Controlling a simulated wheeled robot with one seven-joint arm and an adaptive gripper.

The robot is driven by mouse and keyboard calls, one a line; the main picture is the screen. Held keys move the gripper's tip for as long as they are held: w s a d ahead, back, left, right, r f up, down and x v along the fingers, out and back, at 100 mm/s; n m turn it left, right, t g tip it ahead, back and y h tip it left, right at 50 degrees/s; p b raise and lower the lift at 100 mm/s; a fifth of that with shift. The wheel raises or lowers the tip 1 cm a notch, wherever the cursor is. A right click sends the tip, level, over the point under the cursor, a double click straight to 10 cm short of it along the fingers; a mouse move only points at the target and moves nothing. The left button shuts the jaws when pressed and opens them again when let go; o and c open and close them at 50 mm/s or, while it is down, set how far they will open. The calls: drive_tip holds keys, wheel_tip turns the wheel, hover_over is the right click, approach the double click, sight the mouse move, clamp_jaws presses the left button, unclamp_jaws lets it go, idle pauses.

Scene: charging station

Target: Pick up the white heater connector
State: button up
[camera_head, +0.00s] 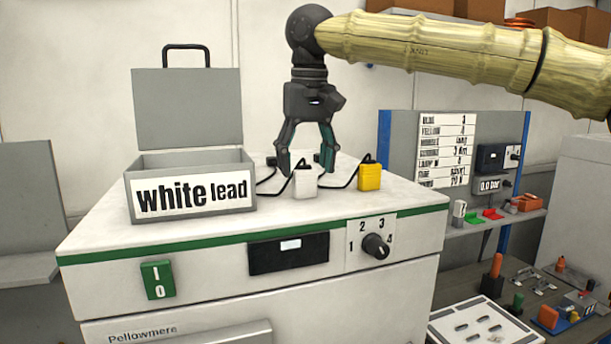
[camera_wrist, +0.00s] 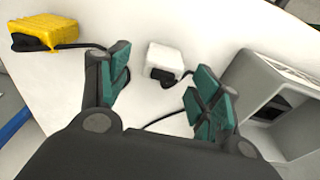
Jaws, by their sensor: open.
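The white heater connector (camera_head: 305,182) stands on the white top of the cabinet, with a black cable behind it. My gripper (camera_head: 305,170) is open and points down just above and around it in the head view; whether the fingers touch it I cannot tell. In the wrist view the white connector (camera_wrist: 166,58) shows beyond and between the open teal fingertips of my gripper (camera_wrist: 160,82), nothing held. A yellow connector (camera_head: 370,175) stands to the right of the white one, and it lies at the upper left in the wrist view (camera_wrist: 45,32).
A grey open box labelled "white lead" (camera_head: 192,218) stands left on the cabinet top (camera_head: 330,215); its lid is raised. Black cables run along the top behind the connectors. A panel (camera_head: 400,150) and a cluttered bench (camera_head: 530,280) are to the right.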

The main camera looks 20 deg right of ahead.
drive_tip(key=shift+s+d+f, duration=0.1)
drive_tip(key=shift+s+f, duration=0.15)
drive_tip(key=shift+s, duration=0.2)
drive_tip(key=shift+s+f, duration=0.1)
drive_tip(key=shift+f, duration=0.2)
drive_tip(key=shift+w+a+f, duration=0.3)
drive_tip(key=shift+w+f, duration=0.4)
drive_tip(key=shift+w, duration=0.2)
drive_tip(key=shift+s+d+r, duration=0.2)
drive_tip(key=shift+s, duration=0.25)
drive_tip(key=c, duration=0.4)
drive_tip(key=shift+s, duration=0.15)
drive_tip(key=c, duration=0.3)
drive_tip(key=shift+a, duration=0.1)
drive_tip(key=c, duration=0.3)
drive_tip(key=shift+w, duration=0.25)
